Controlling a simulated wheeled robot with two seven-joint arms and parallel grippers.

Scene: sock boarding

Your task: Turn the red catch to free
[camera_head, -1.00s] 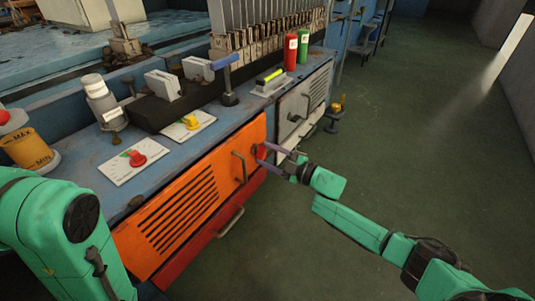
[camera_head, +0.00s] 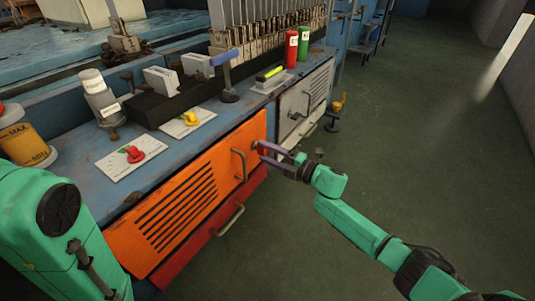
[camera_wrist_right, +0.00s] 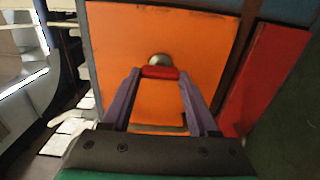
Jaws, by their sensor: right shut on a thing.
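The red catch (camera_head: 262,149) is on the right part of the orange door (camera_head: 190,205), beside the door's upright handle. My right gripper (camera_head: 264,150) reaches it from the right and is shut on it. In the right wrist view, the red catch (camera_wrist_right: 160,72) lies crosswise between the purple fingertips (camera_wrist_right: 160,73), below a round metal boss (camera_wrist_right: 159,59). Its bar looks roughly parallel to the door handle there. The orange door (camera_wrist_right: 120,40) looks closed. Of my left arm, only green links show; its gripper is out of view.
A bench top (camera_head: 85,180) above the door holds a card with a red knob (camera_head: 133,154), one with a yellow knob (camera_head: 190,119), and red and green cylinders (camera_head: 291,50). A red panel (camera_head: 215,235) lies below, a grey door (camera_head: 300,105) beyond.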

